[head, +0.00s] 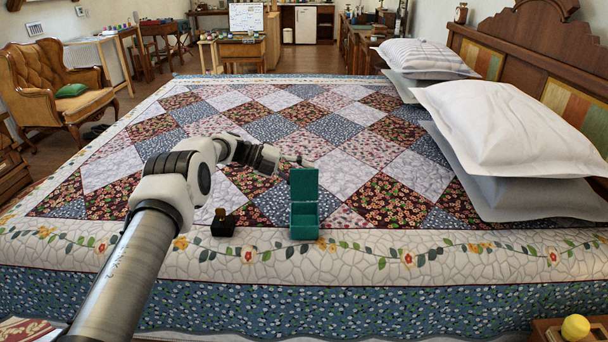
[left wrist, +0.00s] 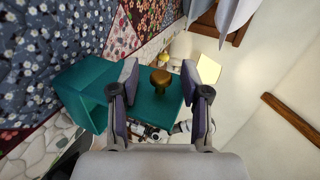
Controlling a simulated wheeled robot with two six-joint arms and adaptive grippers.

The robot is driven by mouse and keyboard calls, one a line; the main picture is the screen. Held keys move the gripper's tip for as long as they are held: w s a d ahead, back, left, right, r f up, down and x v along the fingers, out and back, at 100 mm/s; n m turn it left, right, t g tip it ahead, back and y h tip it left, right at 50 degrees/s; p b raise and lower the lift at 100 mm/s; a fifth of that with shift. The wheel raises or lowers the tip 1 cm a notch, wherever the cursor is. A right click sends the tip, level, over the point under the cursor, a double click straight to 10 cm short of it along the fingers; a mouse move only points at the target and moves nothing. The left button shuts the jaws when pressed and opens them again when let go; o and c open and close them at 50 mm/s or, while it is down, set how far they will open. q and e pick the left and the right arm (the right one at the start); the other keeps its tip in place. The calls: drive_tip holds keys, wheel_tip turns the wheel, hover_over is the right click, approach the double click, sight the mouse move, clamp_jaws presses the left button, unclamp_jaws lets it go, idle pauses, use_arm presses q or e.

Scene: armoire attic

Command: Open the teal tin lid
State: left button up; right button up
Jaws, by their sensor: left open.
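The teal tin (head: 304,222) stands on the front part of the quilted bed, its lid (head: 304,184) raised upright at the back. The tin also shows in the left wrist view (left wrist: 83,95), with the lid (left wrist: 150,108) beside it. A brown, brass-like knob (left wrist: 160,82) shows against the lid, between my finger pads. My left gripper (head: 296,161) is close to the upper edge of the raised lid, on its far side. In the left wrist view my left gripper (left wrist: 160,75) is open, its fingers apart on either side of the knob; contact cannot be told. My right gripper is not in view.
A small dark pot (head: 223,226) with a brown top stands just left of the tin. White pillows (head: 500,125) lie at the right by the headboard (head: 530,45). The quilt (head: 420,220) right of the tin is clear.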

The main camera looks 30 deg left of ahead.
use_arm(q)
drive_tip(key=v, duration=1.1)
drive_tip(key=shift+a, duration=0.2)
drive_tip(key=shift+s+f, duration=0.1)
drive_tip(key=shift+s, duration=0.05)
